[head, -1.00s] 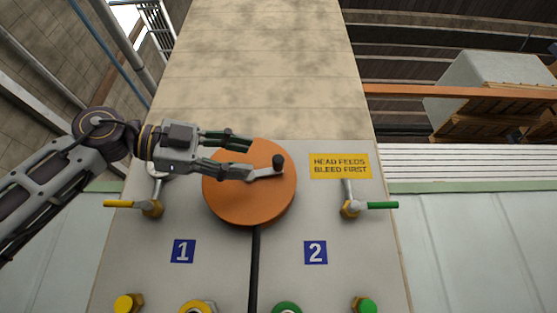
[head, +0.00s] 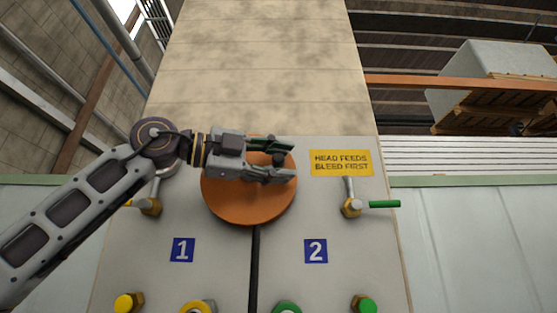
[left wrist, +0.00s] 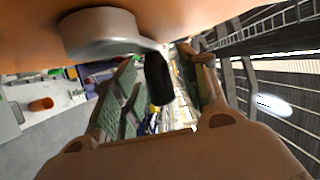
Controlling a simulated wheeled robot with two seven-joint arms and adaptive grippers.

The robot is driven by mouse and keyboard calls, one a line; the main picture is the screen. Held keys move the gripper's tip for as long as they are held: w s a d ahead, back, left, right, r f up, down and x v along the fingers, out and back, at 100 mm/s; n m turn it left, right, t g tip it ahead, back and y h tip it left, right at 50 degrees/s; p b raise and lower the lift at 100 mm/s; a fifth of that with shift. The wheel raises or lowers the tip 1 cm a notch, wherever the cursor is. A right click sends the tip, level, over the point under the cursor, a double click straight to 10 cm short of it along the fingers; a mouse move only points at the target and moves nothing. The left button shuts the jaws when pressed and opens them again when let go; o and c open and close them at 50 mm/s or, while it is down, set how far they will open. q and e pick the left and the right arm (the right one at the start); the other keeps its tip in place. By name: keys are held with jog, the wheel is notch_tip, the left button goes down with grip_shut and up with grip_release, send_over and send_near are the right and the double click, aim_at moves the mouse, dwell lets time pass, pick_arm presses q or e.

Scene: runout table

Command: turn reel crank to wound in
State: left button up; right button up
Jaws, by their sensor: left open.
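The orange reel (head: 240,208) is a round disc on the upper part of the grey panel. Its crank has a grey arm (left wrist: 100,36) and a black knob (left wrist: 158,78). My left gripper (head: 291,160) lies over the reel from the left, fingers pointing right. It is open, with one finger above and one below the knob, which shows as a dark spot in the head view (head: 280,158). In the left wrist view the knob stands between the two fingers, with gaps beside it. The gripper hides most of the crank arm in the head view. My right gripper is not in view.
A yellow-handled valve (head: 150,206) is left of the reel, partly behind my left arm. A green-handled valve (head: 383,204) is on the right, under a yellow sign (head: 341,163). A black hose (head: 255,270) runs down from the reel, between blue labels 1 and 2.

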pick_arm(q)
grip_shut()
dwell(0.5)
